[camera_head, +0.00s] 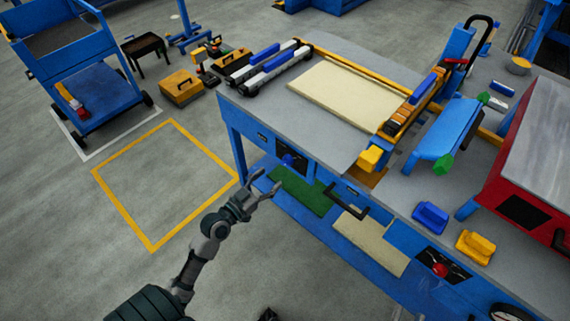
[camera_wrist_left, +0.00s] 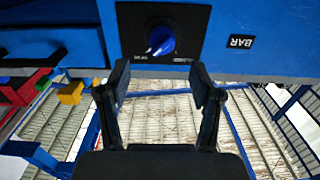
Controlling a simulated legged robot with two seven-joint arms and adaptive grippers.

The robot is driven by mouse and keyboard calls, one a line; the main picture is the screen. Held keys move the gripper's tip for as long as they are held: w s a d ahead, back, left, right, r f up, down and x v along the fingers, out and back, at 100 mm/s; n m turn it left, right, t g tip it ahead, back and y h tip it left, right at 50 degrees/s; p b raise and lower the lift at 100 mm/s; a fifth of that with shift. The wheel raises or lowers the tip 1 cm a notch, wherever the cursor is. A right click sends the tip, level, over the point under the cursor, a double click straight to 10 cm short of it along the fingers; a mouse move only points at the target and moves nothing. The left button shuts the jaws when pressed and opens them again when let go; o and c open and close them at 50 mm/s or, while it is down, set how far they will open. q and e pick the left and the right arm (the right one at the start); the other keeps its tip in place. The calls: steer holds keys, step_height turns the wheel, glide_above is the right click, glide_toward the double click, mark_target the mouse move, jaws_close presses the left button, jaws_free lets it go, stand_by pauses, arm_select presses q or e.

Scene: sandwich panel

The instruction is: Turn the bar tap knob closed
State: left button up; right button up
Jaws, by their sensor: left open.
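The bar tap knob (camera_wrist_left: 160,40) is a round blue knob with a white pointer mark on a black plate, in the left wrist view. A label reading BAR (camera_wrist_left: 240,41) is to its right. In the head view the knob (camera_head: 290,160) shows small on the front of the workbench. My left gripper (camera_head: 264,189) is open and empty in front of the bench. In the left wrist view its two fingers (camera_wrist_left: 160,85) point toward the panel, one below each side of the knob, apart from it. My right gripper is not in view.
The grey workbench top (camera_head: 262,115) carries a cream panel (camera_head: 345,93) and blue-handled tools. A black drawer handle (camera_head: 345,200) sticks out right of the knob. A lower shelf holds a green sheet (camera_head: 302,190).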

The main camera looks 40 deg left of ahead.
mark_target(283, 162)
arm_select(q)
steer(key=w, duration=0.8)
steer(key=shift+a+f+b, duration=0.1)
steer(key=shift+f+b, duration=0.1)
steer(key=shift+b, duration=0.15)
steer(key=shift+d+r, duration=0.1)
steer(key=shift+d, duration=0.25)
steer(key=shift+c, duration=0.9)
steer(key=c, duration=0.8)
steer(key=shift+a, duration=0.2)
steer(key=shift+c, duration=0.8)
arm_select(e)
steer(key=shift+s+a+r+t, duration=0.1)
steer(key=shift+s+r+t, duration=0.05)
steer(key=shift+r+t, duration=0.25)
steer(key=shift+s+a+r+t, duration=0.15)
steer(key=shift+r+t, duration=0.15)
steer(key=shift+r, duration=0.15)
